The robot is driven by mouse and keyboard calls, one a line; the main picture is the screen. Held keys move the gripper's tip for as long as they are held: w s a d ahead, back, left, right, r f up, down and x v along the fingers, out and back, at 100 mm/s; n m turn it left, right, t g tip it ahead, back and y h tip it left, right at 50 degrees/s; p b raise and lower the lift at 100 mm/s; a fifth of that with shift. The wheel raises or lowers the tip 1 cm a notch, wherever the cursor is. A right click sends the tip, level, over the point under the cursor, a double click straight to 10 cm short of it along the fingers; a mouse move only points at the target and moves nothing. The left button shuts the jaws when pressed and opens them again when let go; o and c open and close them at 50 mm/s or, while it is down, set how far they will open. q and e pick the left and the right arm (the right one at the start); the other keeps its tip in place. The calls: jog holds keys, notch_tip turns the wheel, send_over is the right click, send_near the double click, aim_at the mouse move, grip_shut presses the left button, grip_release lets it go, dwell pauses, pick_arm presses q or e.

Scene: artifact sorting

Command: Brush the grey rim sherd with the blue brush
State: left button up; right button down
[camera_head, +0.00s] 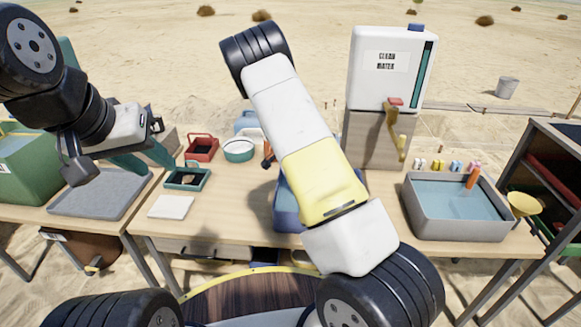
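My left gripper (155,126) is above the left part of the workbench, at the end of my dark arm. I cannot pick out the grey rim sherd or the blue brush. My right arm crosses the middle of the view and hides part of the bench. Its gripper does not show.
A grey tray (75,207) is at left, a white pad (171,207) in front of the teal tray. A blue bin (286,213) is partly hidden. The water dispenser (380,85) and water basin (452,226) are at right.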

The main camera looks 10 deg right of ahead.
jog(key=shift+s+a, duration=0.15)
jog(key=shift+s, duration=0.35)
jog(key=shift+s+a, duration=0.15)
jog(key=shift+s, duration=0.35)
jog(key=shift+w+d+f, duration=0.1)
jog(key=shift+w+d, duration=0.1)
jog(key=shift+w, duration=0.4)
jog(key=shift+w+d+f, duration=0.1)
jog(key=shift+w+d, duration=0.1)
jog(key=shift+w, duration=0.4)
jog(key=shift+r, duration=0.1)
jog(key=shift+r, duration=4.5)
